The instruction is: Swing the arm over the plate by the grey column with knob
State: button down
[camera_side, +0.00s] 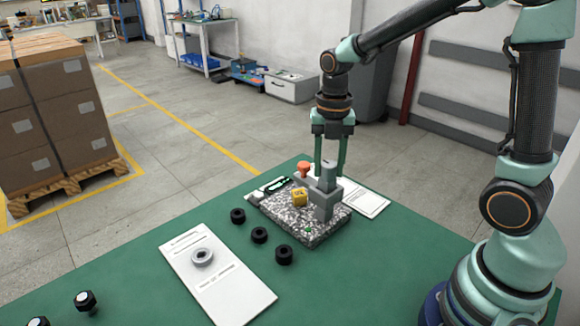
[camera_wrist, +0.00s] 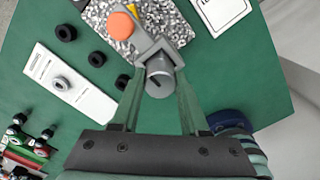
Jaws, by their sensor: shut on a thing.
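The grey column with knob (camera_side: 326,198) stands upright at the right part of the speckled plate (camera_side: 282,217). My gripper (camera_side: 331,172) reaches down from above with its two green fingers around the column's upper part. In the wrist view, the round grey knob (camera_wrist: 159,78) sits between the fingers of my gripper (camera_wrist: 161,72), which is shut on it. A grey arm (camera_wrist: 146,40) runs from the column to an orange disc (camera_wrist: 123,25), which appears over the speckled plate (camera_wrist: 164,22). The orange disc also shows left of the column in the side view (camera_side: 304,166).
A yellow block (camera_side: 299,197) is on the plate, left of the column. Several black rings (camera_side: 259,235) lie in front of the plate. A white card (camera_side: 216,278) with a grey ring (camera_side: 202,257) lies nearer. A printed sheet (camera_side: 365,196) lies behind right.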

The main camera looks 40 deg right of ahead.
jog(key=shift+n, duration=0.3)
jog(key=shift+c, duration=2)
grip_release()
jog(key=shift+r, duration=0.15)
notch_tip(320, 180, up, 12)
